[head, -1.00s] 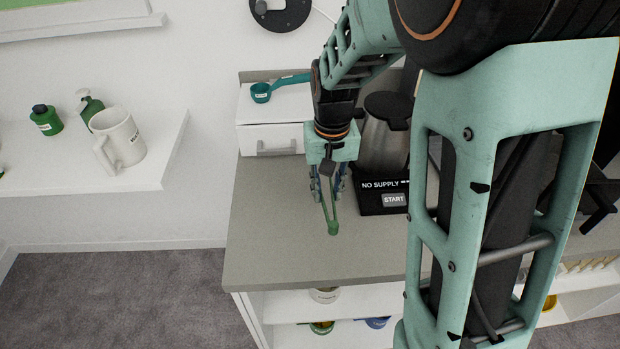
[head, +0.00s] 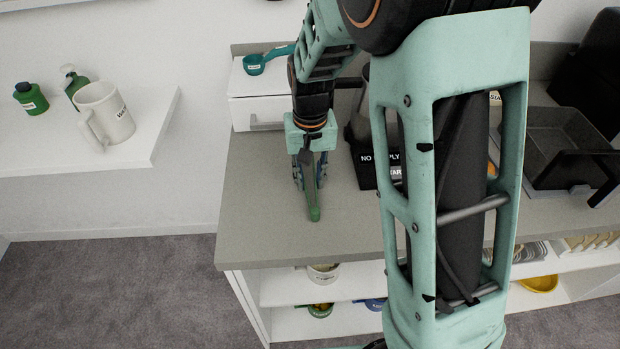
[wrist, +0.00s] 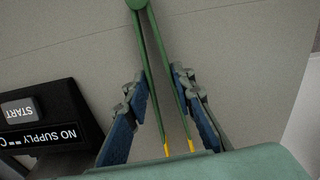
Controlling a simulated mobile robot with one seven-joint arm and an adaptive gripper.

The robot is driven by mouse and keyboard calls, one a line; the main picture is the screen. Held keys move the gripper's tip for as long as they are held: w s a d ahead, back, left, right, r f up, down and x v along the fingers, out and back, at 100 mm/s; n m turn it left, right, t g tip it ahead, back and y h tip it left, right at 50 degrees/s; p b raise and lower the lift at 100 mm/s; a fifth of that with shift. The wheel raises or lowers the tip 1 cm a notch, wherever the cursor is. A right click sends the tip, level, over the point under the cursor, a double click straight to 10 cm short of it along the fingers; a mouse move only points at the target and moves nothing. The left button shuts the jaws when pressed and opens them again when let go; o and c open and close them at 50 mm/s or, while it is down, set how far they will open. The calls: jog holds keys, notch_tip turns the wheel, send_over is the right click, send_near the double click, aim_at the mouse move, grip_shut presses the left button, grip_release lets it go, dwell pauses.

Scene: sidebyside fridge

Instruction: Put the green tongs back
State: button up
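The green tongs (head: 314,205) are between the fingers of my gripper (head: 310,178), over the left part of the grey counter (head: 260,230). In the wrist view, the tongs (wrist: 149,62) point away from my gripper (wrist: 158,85), with their joined end at the top. Their two arms spread toward yellow tips near my palm. The blue-padded fingers press close on the outside of both arms, so my gripper is shut on the tongs. Whether the tongs touch the counter is hard to tell.
A black-based machine (head: 368,170) marked NO SUPPLY stands right of my gripper, partly behind my arm. White drawers (head: 257,112) with a teal scoop (head: 262,62) on top stand behind. A wall shelf (head: 120,155) at left holds a mug (head: 103,112) and green bottles. The counter's front left is clear.

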jog(key=shift+f, duration=0.15)
jog(key=o, duration=0.6)
jog(key=r, duration=1.2)
jog(key=shift+s+r+p, duration=0.2)
jog(key=shift+s+p, duration=0.1)
